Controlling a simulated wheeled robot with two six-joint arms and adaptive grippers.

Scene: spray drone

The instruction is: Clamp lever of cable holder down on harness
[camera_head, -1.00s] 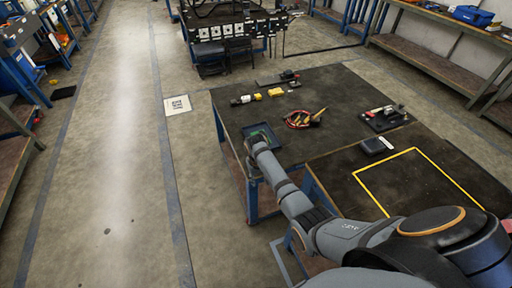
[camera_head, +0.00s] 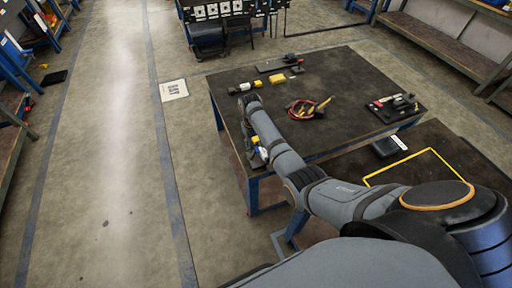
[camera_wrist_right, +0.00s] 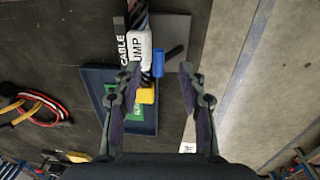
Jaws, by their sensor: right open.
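In the right wrist view, a dark harness (camera_wrist_right: 138,14) enters from the top beside tags reading "CABLE" (camera_wrist_right: 122,45) and "UMP" (camera_wrist_right: 138,48). A grey plate (camera_wrist_right: 178,24) with a slim black bar (camera_wrist_right: 174,52) and a blue cylindrical part (camera_wrist_right: 158,63) is beside the tags; it may be the cable holder, but I cannot tell the lever's position. My right gripper (camera_wrist_right: 159,70) is open, its fingers on either side of this group, with nothing visibly gripped. In the head view the right gripper (camera_head: 248,103) is at the table's left edge. My left gripper is not in view.
A blue tray (camera_wrist_right: 92,88) with a green board (camera_wrist_right: 109,103) and a yellow block (camera_wrist_right: 147,96) lies below the gripper. Red looped cables (camera_head: 305,110) lie on the dark table (camera_head: 345,90). Tools sit on a black plate (camera_head: 397,105) at right.

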